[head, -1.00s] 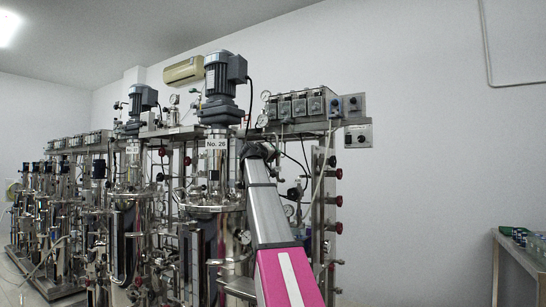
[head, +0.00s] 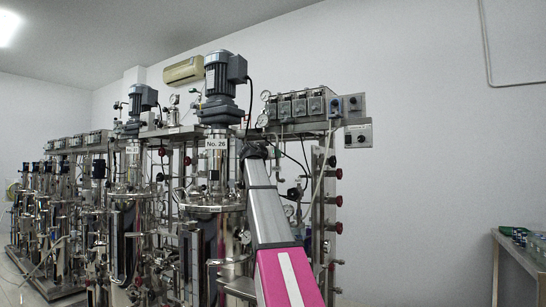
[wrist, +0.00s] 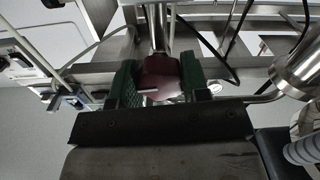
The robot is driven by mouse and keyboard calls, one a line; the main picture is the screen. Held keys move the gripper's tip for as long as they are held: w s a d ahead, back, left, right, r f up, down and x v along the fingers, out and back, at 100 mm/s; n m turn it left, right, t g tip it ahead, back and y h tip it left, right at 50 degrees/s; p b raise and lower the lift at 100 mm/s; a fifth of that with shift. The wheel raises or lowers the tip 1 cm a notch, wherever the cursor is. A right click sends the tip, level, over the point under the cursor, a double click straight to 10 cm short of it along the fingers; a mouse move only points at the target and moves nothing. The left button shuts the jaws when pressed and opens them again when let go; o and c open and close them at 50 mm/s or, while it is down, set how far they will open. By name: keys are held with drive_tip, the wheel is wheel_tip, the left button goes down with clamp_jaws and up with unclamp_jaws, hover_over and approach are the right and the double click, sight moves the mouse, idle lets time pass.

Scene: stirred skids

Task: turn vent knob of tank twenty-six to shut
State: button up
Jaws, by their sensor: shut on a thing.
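Tank twenty-six (head: 217,172) is a steel vessel labelled "No. 26" with a grey motor on top, in the head view. My gripper (head: 252,149) is at the upper right of this tank, at the far end of my arm. In the wrist view my gripper (wrist: 160,82) has its two green fingers on either side of a dark red knob (wrist: 160,74) and is shut on it. The knob sits on a metal stem that runs up in that view. A small pale bar shows on the knob's face. In the head view the knob is hidden behind my gripper.
A panel with several gauges and control boxes (head: 300,107) stands right of the tank. Several red-handled valves (head: 337,201) line an upright there. Another tank (head: 132,178) stands to the left. A bench with small bottles (head: 520,240) is at far right; the wall between is clear.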

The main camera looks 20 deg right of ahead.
drive_tip(key=shift+m, duration=0.8)
drive_tip(key=o, duration=0.9)
drive_tip(key=v, duration=1.1)
drive_tip(key=shift+d, duration=0.1)
